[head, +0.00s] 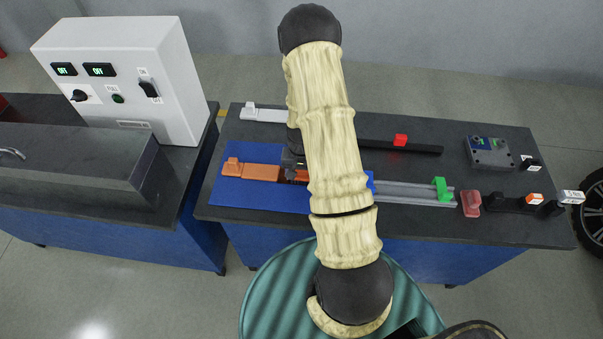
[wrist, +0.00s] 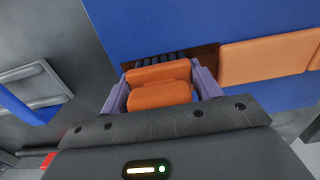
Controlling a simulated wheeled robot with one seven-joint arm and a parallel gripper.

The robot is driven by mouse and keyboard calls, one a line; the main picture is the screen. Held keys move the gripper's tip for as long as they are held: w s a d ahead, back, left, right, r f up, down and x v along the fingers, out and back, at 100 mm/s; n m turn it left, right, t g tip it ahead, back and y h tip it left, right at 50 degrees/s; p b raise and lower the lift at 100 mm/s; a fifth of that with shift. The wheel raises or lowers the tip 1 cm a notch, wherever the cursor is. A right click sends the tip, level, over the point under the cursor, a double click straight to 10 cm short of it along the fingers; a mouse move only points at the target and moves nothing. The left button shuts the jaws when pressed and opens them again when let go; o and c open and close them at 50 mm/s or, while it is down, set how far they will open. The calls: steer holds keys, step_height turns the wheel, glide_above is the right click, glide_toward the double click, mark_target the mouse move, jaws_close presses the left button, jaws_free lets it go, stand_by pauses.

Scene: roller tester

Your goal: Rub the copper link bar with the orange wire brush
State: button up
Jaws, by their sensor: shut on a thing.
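The copper link bar (head: 255,172) lies along the blue mat on the bench. In the wrist view it is the orange-brown bar (wrist: 265,60) at the right, with a dark brown stretch beside it near the bristles. My gripper (wrist: 160,85) is shut on the orange wire brush (wrist: 160,94), between its two grey-purple fingers. The dark bristles point away from the wrist camera, over or against the dark stretch; I cannot tell if they touch. In the head view my gripper (head: 294,166) is at the bar's right part, and my arm hides much of it.
A grey meter-like box (head: 488,152), a red piece (head: 470,203) and black tools stand farther right. A white control cabinet (head: 125,75) stands left.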

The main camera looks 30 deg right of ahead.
steer(key=shift+w+d, duration=0.35)
steer(key=shift+w, duration=0.15)
steer(key=shift+w+d, duration=0.1)
steer(key=shift+w, duration=0.05)
steer(key=shift+w+d, duration=0.4)
steer(key=shift+w, duration=0.2)
steer(key=shift+s+a, duration=0.1)
steer(key=shift+s+a+f, duration=0.2)
steer(key=shift+s+a, duration=0.25)
steer(key=shift+s, duration=0.25)
steer(key=shift+c, duration=0.3)
steer(key=shift+s, duration=0.1)
